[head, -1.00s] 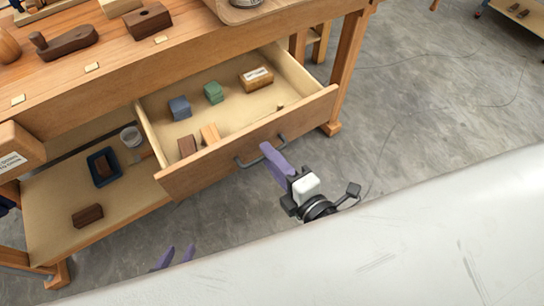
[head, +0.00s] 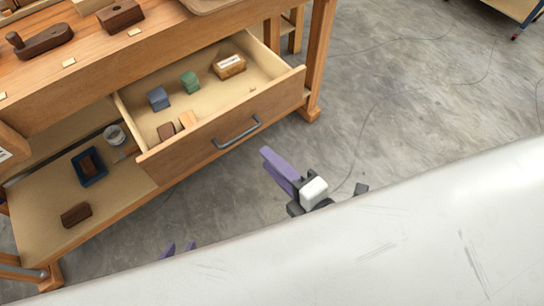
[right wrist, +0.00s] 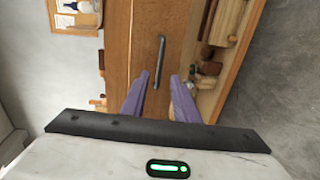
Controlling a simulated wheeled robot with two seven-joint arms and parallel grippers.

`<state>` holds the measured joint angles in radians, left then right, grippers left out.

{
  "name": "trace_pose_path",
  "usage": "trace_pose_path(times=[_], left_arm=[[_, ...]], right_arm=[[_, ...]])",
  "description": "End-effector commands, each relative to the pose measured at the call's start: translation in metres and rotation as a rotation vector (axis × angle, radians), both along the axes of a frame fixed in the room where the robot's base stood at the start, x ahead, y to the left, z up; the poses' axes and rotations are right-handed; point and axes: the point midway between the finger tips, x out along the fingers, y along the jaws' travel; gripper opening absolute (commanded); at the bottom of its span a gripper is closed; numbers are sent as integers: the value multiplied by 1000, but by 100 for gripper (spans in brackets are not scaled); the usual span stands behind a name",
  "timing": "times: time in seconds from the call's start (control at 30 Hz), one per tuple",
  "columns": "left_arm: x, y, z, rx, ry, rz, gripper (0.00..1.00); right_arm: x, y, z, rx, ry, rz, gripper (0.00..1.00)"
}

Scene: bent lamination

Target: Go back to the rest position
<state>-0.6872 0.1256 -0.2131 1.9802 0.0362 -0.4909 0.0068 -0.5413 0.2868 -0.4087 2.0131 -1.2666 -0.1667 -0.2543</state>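The drawer (head: 215,147) of the wooden workbench is pulled open, and its dark metal handle (head: 238,132) is free. The handle also shows in the right wrist view (right wrist: 160,62), beyond the fingertips. My right gripper (head: 272,160) hangs in front of the drawer, apart from the handle. In the right wrist view its two purple fingers (right wrist: 160,80) are spread with nothing between them.
The drawer holds a blue block (head: 158,98), a green block (head: 190,82), a labelled box (head: 229,66) and small wooden blocks. The lower shelf has a blue tray (head: 101,177), a clear cup (head: 114,134) and a dark block (head: 76,215). Grey floor (head: 400,110) at right is open.

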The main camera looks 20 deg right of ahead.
Motion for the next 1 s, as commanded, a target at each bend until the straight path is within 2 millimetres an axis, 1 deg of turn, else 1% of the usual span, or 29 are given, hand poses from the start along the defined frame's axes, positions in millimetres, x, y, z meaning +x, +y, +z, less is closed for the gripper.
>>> trace_pose_path(times=[0.57, 0.67, 0.77, 0.87, 0.93, 1.0], left_arm=[[0, 2, -1, 3, 2, 1, 31], [0, 3, -1, 5, 3, 1, 31], [0, 3, 1, 6, 3, 0, 31], [0, 3, 2, 5, 3, 1, 31], [0, 3, 3, 5, 2, 1, 31], [0, 3, 4, 4, 1, 2, 31]], right_arm=[[-1, 0, 1, 2, 0, 3, 27], [-1, -4, -2, 40, 26, -21, 27], [-2, -17, -14, 166, 111, -104, 27], [-10, -35, -37, 381, 258, -243, 27], [-19, -47, -57, 554, 375, -359, 27], [-32, -54, -78, 727, 492, -471, 27]])
